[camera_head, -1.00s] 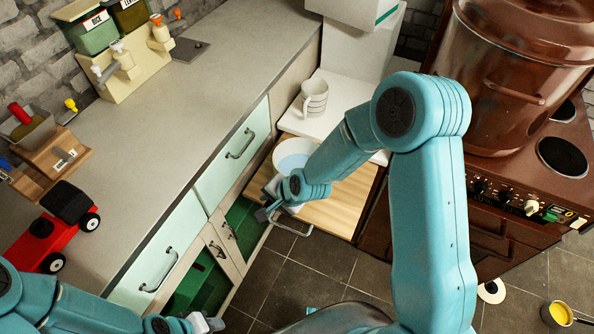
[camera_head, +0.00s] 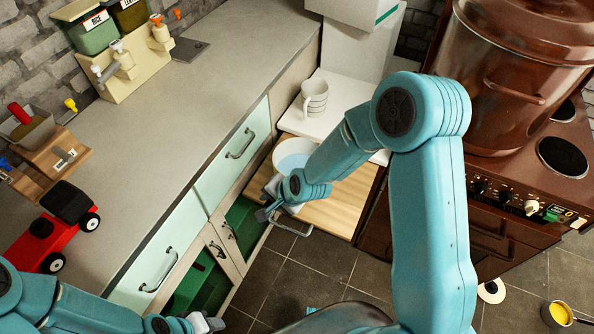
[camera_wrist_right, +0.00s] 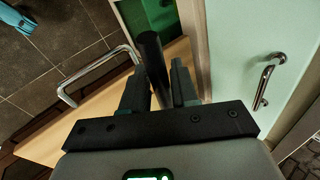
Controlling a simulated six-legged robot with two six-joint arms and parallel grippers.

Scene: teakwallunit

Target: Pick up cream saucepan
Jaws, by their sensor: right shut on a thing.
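The cream saucepan (camera_head: 291,153), a round pan with a pale blue inside, sits on the wooden pull-out board, partly hidden by my right forearm. My right gripper (camera_head: 270,212) is low at the front of the board. In the right wrist view, the gripper (camera_wrist_right: 157,85) is shut on a dark rod-like handle (camera_wrist_right: 150,48), which stands up between its two fingers. The pan's bowl is not visible there, so the join is hidden. My left gripper (camera_head: 208,323) is at the bottom edge, away from the pan; its fingers are too small to judge.
The wooden board (camera_head: 340,205) has a metal handle (camera_head: 292,228) at its front. A striped mug (camera_head: 315,97) stands on a white surface behind. The grey counter (camera_head: 150,140) is at left, with a red toy truck (camera_head: 48,235). The brown stove (camera_head: 530,190) carries a large pot (camera_head: 510,80).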

